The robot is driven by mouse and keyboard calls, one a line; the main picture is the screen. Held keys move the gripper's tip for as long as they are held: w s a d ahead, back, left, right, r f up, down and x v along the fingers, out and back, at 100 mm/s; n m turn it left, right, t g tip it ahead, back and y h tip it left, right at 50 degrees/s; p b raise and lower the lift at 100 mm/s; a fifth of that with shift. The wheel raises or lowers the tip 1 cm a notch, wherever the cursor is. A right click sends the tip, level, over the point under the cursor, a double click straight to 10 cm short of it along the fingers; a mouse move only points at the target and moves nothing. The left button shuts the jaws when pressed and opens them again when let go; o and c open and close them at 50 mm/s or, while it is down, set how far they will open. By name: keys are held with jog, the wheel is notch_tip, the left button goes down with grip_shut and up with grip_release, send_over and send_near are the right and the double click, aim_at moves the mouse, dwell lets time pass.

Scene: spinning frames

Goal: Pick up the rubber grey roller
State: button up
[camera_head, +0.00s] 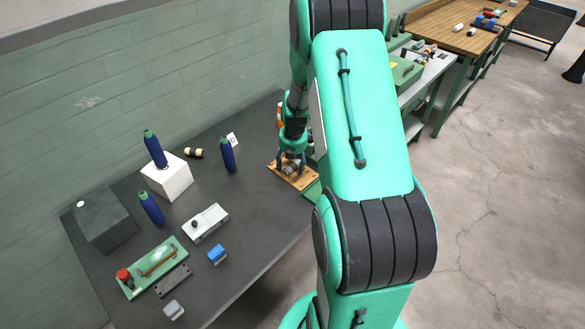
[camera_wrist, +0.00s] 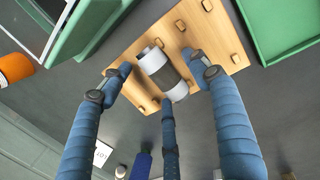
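The grey roller (camera_wrist: 162,73), light at both ends with a darker band around its middle, lies on a wooden board (camera_wrist: 212,36) with small wooden pegs. In the head view the roller (camera_head: 291,167) is small and partly covered by my gripper (camera_head: 290,158), which hangs over the board. In the wrist view the three blue fingers of my gripper (camera_wrist: 160,80) are spread apart. Two fingertips are on either side of the roller and one is near its lower end. A gap shows around the roller; I cannot tell whether any finger touches it.
A green tray (camera_wrist: 259,43) and an orange object (camera_wrist: 14,68) are near the board. On the dark table (camera_head: 235,245) stand blue bobbins (camera_head: 151,207), a white block (camera_head: 167,178), a dark box (camera_head: 104,222) and a green device (camera_head: 152,268) with a red knob.

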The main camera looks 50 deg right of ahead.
aim_at(292, 165)
jog(key=c, duration=1.2)
jog(key=shift+c, duration=0.2)
jog(key=shift+r, duration=0.6)
jog(key=shift+c, duration=0.8)
jog(key=r, duration=0.1)
jog(key=r+p, duration=0.1)
jog(key=r, duration=0.1)
jog(key=shift+s+a, duration=0.2)
jog(key=shift+s, duration=0.1)
jog(key=s+a, duration=0.3)
jog(key=s, duration=0.1)
jog(key=s+a+r, duration=0.1)
jog(key=s+a, duration=0.2)
jog(key=s, duration=0.1)
jog(key=s+a+p, duration=0.1)
jog(key=s+a, duration=0.2)
jog(key=s, duration=0.1)
jog(key=shift+s+r, duration=0.15)
jog(key=shift+s, duration=0.05)
